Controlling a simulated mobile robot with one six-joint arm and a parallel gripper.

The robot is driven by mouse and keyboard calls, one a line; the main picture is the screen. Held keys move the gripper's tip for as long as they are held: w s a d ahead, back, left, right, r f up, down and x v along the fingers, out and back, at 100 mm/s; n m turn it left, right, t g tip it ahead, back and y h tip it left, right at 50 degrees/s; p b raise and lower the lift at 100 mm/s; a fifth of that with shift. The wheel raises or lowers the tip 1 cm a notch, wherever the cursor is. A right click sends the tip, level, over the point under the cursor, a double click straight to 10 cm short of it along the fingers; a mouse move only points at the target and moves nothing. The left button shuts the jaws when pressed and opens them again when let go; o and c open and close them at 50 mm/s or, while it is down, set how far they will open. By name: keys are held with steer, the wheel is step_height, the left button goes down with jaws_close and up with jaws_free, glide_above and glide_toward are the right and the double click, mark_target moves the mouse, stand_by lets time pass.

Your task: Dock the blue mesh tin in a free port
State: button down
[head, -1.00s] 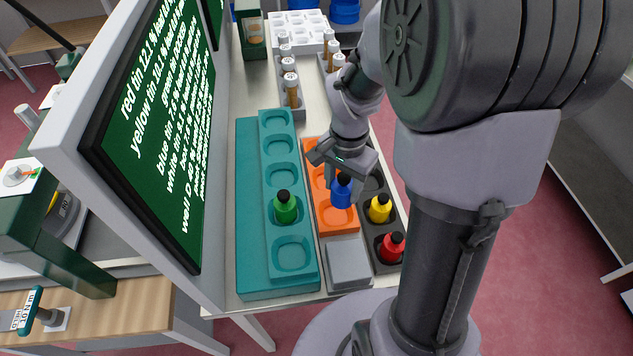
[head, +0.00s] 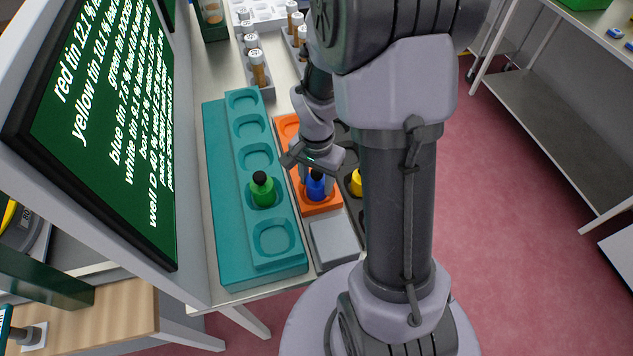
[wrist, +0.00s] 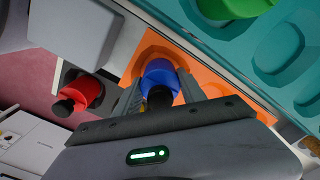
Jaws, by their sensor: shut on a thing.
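The blue tin (head: 315,188) with a black cap stands at the near end of the orange tray (head: 326,207). My gripper (head: 314,178) is over it with a finger on each side, shut on it. The wrist view shows the blue tin (wrist: 160,76) between the fingers, against the orange surface; whether it is lifted I cannot tell. The teal rack (head: 256,155) to the left has a row of ports. A green tin (head: 262,190) sits in one; the port nearest me (head: 276,238) and several farther ones are empty.
A grey block (head: 334,243) lies in front of the orange tray. A yellow tin (head: 356,183) stands to its right, partly behind my arm. A red tin (wrist: 86,92) shows in the wrist view. The text screen (head: 110,110) stands close along the left.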

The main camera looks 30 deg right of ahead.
steer(key=shift+f, duration=0.1)
steer(key=c, duration=0.7)
jaws_free()
steer(key=shift+o, duration=0.2)
